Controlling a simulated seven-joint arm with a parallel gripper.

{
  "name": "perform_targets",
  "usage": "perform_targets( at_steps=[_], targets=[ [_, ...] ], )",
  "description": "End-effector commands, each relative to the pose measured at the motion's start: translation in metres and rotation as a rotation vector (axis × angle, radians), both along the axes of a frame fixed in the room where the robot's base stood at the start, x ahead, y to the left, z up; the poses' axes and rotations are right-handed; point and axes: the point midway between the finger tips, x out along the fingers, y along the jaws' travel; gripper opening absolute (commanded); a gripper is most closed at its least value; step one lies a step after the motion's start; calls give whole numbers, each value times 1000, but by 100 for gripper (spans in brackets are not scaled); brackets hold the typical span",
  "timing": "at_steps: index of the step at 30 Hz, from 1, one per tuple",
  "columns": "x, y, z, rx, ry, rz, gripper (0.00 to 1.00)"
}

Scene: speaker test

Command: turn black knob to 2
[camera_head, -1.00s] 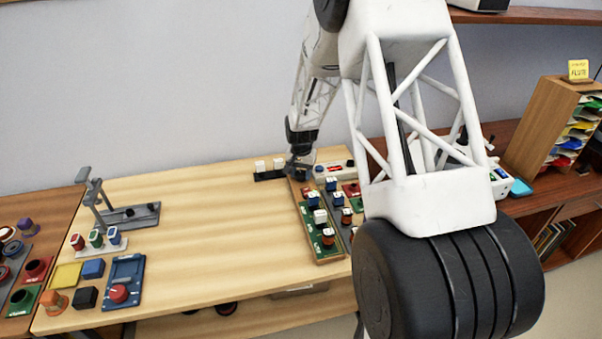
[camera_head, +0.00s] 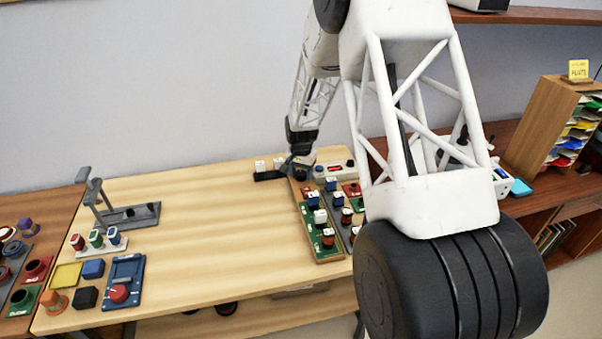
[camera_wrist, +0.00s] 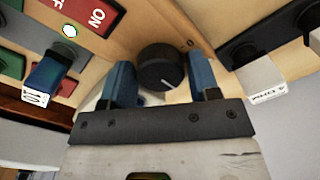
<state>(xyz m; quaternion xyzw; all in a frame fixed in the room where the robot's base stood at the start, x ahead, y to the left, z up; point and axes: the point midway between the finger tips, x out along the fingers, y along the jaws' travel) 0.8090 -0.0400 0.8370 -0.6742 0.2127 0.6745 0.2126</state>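The black knob (camera_wrist: 161,67) sits in the middle of the wrist view, on a wooden panel. Its white pointer line is toward the lower right of its face in that view. A small printed mark resembling a 0 shows at its upper right. My gripper (camera_wrist: 161,78) is open, with one blue finger on the left of the knob and one on the right. A gap shows on each side, and I cannot tell whether either finger touches it. In the head view my gripper (camera_head: 301,170) is low over the far end of the board, and the knob cannot be made out there.
In the wrist view a blue switch (camera_wrist: 45,75) with a white label and a red ON plate (camera_wrist: 85,14) are at left. A white-labelled part (camera_wrist: 265,84) is at right. In the head view, the table's middle (camera_head: 220,200) is clear; a grey stand (camera_head: 130,215) is at left.

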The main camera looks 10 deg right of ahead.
Motion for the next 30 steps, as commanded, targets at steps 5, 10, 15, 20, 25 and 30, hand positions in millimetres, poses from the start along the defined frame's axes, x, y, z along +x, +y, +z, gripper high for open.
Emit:
perform_targets(
  at_steps=[5, 10, 15, 20, 25, 30],
  targets=[
    [0, 0, 3, -1, -1, 0, 56],
    [1, 0, 15, 0, -3, 0, 56],
    [0, 0, 34, 0, -2, 0, 56],
    [0, 0, 55, 0, -2, 0, 56],
    [0, 0, 71, 0, -1, 0, 56],
    [0, 0, 78, -1, -1, 0, 56]
  ],
)
